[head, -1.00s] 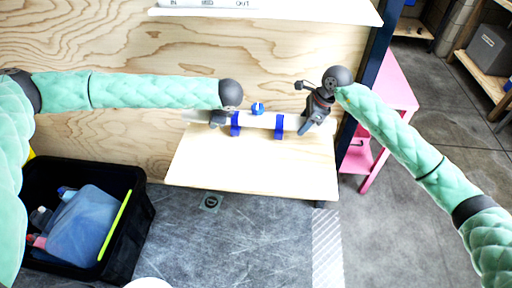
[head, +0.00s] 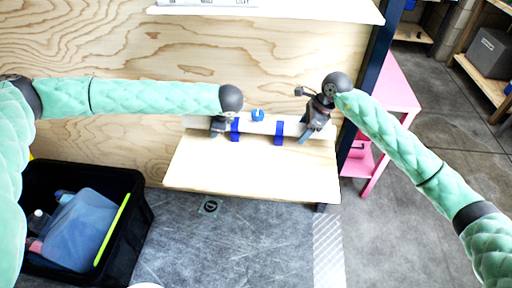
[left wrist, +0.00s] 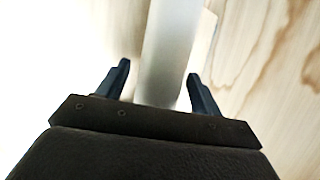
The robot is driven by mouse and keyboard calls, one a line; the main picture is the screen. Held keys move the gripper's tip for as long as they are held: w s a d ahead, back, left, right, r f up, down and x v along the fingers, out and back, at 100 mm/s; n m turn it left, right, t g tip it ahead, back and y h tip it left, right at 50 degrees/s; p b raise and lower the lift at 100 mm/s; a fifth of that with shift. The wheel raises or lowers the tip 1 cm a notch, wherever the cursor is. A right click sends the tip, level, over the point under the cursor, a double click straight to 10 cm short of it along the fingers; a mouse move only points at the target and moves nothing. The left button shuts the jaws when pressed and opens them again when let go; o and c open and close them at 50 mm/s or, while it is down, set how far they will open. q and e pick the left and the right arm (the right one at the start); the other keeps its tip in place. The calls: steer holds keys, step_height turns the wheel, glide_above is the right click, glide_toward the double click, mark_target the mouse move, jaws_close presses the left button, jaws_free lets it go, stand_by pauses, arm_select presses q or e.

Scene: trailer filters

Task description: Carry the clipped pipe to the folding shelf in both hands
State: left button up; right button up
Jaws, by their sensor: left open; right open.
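The clipped pipe (head: 258,128) is a pale white tube with blue clips (head: 279,131) around it and a small blue piece on top. It lies level at the rear of the folding shelf (head: 250,175), a light wooden board; whether it rests on the board I cannot tell. My left gripper (head: 217,130) is open at the pipe's left part. In the left wrist view the pipe (left wrist: 170,55) runs between the spread fingers (left wrist: 155,90), with gaps beside it. My right gripper (head: 306,132) is open at the pipe's right end, and its arm hides part of that end.
A black crate (head: 138,225) with bottles stands on the floor at lower left. A pink shelf stand (head: 393,90) is right of the dark blue post (head: 372,75). A white upper shelf (head: 300,12) juts from the plywood wall (head: 110,50).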

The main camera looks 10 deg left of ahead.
arm_select(q)
steer(key=v, duration=1.1)
steer(key=shift+r, duration=0.3)
arm_select(e)
steer(key=v, duration=1.2)
arm_select(q)
steer(key=shift+s+d+r, duration=0.1)
steer(key=shift+s, duration=0.1)
arm_select(e)
steer(key=shift+r, duration=0.1)
